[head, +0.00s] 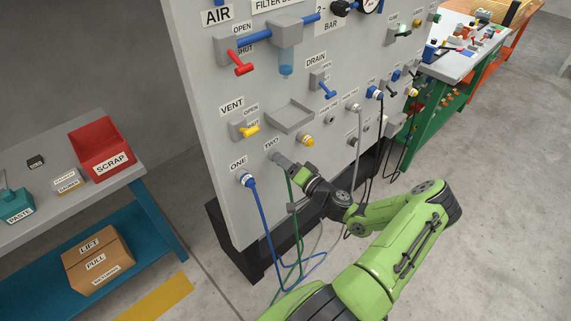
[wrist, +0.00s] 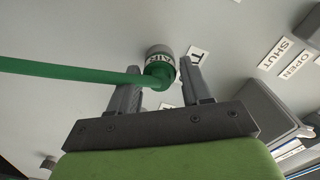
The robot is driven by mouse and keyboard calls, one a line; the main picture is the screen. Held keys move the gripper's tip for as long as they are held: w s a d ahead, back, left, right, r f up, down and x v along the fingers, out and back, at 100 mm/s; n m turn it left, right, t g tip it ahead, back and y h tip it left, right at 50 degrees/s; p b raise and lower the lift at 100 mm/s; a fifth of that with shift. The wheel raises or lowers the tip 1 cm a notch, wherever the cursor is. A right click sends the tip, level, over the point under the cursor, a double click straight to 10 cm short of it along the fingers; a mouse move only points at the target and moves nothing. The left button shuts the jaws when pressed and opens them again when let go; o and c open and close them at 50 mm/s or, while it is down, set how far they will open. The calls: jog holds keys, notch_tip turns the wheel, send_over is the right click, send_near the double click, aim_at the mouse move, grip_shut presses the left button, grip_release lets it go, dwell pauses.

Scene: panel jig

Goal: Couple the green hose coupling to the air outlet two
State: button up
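The green hose coupling (wrist: 159,76) sits against a grey round fitting with a white AIR band (wrist: 160,57) on the panel in the wrist view. Its green hose (wrist: 70,70) runs off to the left there. In the head view, the green hose (head: 291,195) hangs down from air outlet two (head: 280,158), under the TWO label. My gripper (wrist: 161,72) has its fingers spread either side of the coupling, with a narrow gap at each side. In the head view, my gripper (head: 294,166) is at outlet two and hides most of the coupling. How deep the coupling sits cannot be seen.
Outlet ONE (head: 246,179) holds a blue hose to the left. A yellow vent valve (head: 246,130), a grey tray (head: 290,117) and a yellow-ringed port (head: 307,141) are close above and right. Several hoses hang below. A bench with a red scrap bin (head: 98,146) stands left.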

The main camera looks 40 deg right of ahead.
jog(key=shift+o, duration=1.2)
jog(key=s, duration=1.5)
jog(key=shift+s+d+p, duration=0.2)
jog(key=shift+s+p, duration=0.1)
jog(key=shift+s, duration=0.1)
